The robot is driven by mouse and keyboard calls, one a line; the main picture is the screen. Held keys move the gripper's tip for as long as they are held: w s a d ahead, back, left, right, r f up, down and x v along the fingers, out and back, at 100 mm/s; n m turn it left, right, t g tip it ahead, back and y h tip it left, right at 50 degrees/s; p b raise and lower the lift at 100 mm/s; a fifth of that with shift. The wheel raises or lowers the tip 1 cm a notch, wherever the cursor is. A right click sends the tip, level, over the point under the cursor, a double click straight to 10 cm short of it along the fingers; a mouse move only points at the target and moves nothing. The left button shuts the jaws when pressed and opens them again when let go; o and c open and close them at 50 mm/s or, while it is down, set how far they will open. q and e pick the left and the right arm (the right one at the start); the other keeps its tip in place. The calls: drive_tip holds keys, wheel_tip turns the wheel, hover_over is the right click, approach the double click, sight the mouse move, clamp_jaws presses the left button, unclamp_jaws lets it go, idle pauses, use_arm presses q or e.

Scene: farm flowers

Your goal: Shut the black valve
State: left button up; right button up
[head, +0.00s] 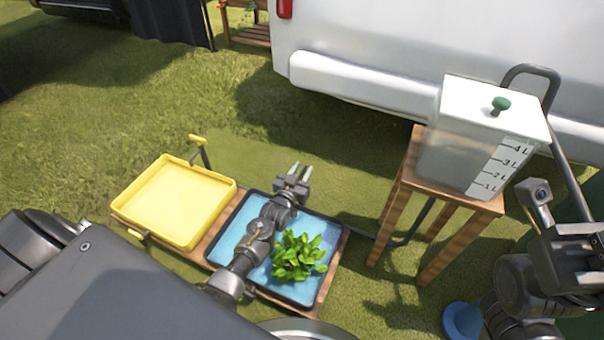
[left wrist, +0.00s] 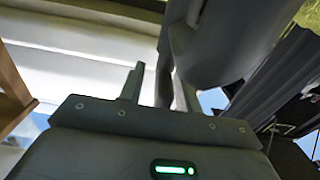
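My left gripper (head: 299,173) is over the far edge of the black-rimmed tray (head: 340,245), its two fingers pointing away and apart. I cannot make out a black valve in the head view; the gripper and arm cover part of that far edge. In the left wrist view the left gripper (left wrist: 155,90) shows its fingers, with a large smooth grey shape (left wrist: 225,40) close beyond them. I cannot tell whether that shape is the valve, or whether it touches the fingers. My right gripper (head: 585,250) is at the right edge, its fingers unclear.
A yellow tray (head: 180,200) with a yellow valve (head: 198,140) stands left of the blue-lined tray, which holds a green plant (head: 299,256). A clear water tank (head: 460,150) stands on a wooden stool (head: 450,245) at right. A white vehicle (head: 400,50) is behind; open grass lies between.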

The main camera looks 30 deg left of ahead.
use_arm(q)
drive_tip(key=shift+w, duration=0.2)
clamp_jaws()
